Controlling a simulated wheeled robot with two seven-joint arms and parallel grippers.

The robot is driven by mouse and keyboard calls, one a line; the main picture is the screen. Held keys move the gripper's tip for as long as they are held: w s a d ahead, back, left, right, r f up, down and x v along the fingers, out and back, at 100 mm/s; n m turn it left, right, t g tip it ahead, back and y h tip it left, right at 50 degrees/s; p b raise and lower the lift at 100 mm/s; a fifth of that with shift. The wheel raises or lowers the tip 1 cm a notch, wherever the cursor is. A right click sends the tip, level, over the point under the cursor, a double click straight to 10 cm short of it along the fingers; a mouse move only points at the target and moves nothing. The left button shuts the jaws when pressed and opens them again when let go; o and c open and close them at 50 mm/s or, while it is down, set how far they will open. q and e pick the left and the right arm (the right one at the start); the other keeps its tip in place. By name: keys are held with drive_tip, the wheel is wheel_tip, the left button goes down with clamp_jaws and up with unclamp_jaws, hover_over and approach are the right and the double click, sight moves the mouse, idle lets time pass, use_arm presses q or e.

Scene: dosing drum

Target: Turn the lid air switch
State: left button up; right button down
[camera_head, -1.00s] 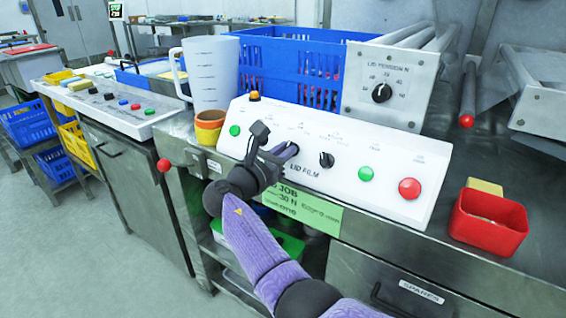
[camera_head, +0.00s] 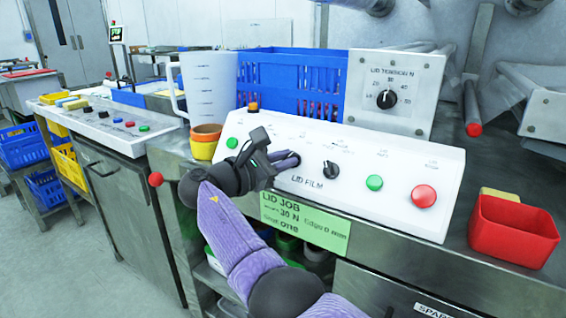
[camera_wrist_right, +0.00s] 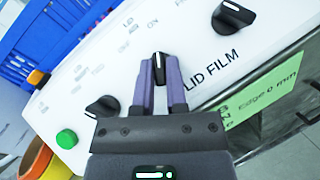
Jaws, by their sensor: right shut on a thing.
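The white sloped control panel (camera_head: 395,185) marked LID FILM carries several black turn switches and coloured buttons. My right gripper (camera_head: 288,160) reaches over the panel from the front and is shut on a black switch knob (camera_wrist_right: 159,66), the middle one of three in the wrist view. The knob sits between the fingertips, its white pointer line showing. My left gripper is not in view.
A green button (camera_head: 374,183) and a red button (camera_head: 424,196) sit right on the panel. A tension box (camera_head: 390,97) and blue crate (camera_head: 290,68) stand behind. A jug (camera_head: 208,92) and orange cups (camera_head: 205,142) stand left; a red bin (camera_head: 512,232) stands right.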

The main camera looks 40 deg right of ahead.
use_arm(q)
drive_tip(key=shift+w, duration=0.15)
use_arm(e)
drive_tip(key=shift+f, duration=0.1)
drive_tip(key=c, duration=0.7)
unclamp_jaws()
drive_tip(key=shift+o, duration=0.2)
drive_tip(key=shift+a, duration=0.2)
use_arm(q)
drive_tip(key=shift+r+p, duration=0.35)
drive_tip(key=shift+p, duration=0.1)
use_arm(e)
drive_tip(key=a, duration=0.9)
drive_tip(key=shift+s+a, duration=0.3)
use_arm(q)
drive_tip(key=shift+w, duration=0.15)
